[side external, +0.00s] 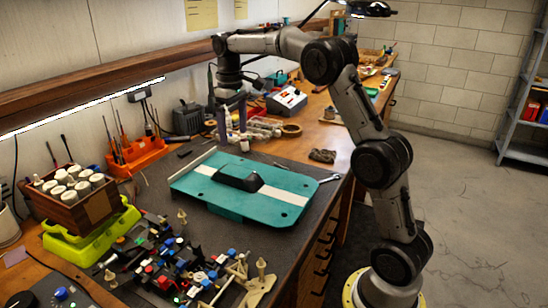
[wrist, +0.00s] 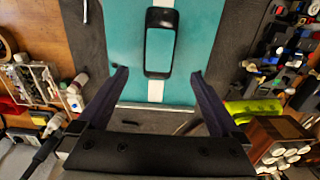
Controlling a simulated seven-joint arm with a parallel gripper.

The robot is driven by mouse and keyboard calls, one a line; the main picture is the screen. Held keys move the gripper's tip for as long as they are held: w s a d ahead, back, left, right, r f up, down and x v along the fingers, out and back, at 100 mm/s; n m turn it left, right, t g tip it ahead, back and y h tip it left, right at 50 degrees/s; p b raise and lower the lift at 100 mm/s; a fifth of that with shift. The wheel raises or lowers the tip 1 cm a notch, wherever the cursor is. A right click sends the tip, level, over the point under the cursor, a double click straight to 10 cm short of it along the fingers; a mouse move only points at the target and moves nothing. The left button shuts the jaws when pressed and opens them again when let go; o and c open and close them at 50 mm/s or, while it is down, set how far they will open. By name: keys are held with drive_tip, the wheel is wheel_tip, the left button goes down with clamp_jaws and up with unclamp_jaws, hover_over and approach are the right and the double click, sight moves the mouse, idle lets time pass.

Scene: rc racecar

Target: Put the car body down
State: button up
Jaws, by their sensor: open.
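The car body is a flat teal shell (side external: 212,192) with a white stripe and a black cockpit. It lies flat on the dark mat (side external: 305,160) of the workbench in the side view. It also shows in the wrist view (wrist: 189,42), with its rear end between and beyond my fingertips.
Many electronic parts (side external: 170,270) crowd the mat's front. A wooden box of white bottles (side external: 75,205) stands in a lime-green tray (side external: 95,238) at left. An orange tool holder (side external: 138,155) stands behind. A wrench (side external: 328,179) lies right of the shell.

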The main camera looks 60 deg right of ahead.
drive_tip(key=s+a+r+t, duration=0.1)
drive_tip(key=s+a+r, duration=0.2)
drive_tip(key=s+a, duration=0.3)
drive_tip(key=s+a+r+t, duration=0.2)
drive_tip(key=s+a+r, duration=0.15)
drive_tip(key=s, duration=0.45)
drive_tip(key=s+a+f+t, duration=0.1)
drive_tip(key=s+a+f, duration=0.2)
drive_tip(key=s, duration=0.5)
drive_tip(key=s+a+f+t, duration=0.1)
drive_tip(key=s+a+f, duration=0.2)
drive_tip(key=s, duration=0.5)
drive_tip(key=shift+s+f+t, duration=0.2)
drive_tip(key=shift+f+t, duration=0.1)
drive_tip(key=shift+f, duration=0.5)
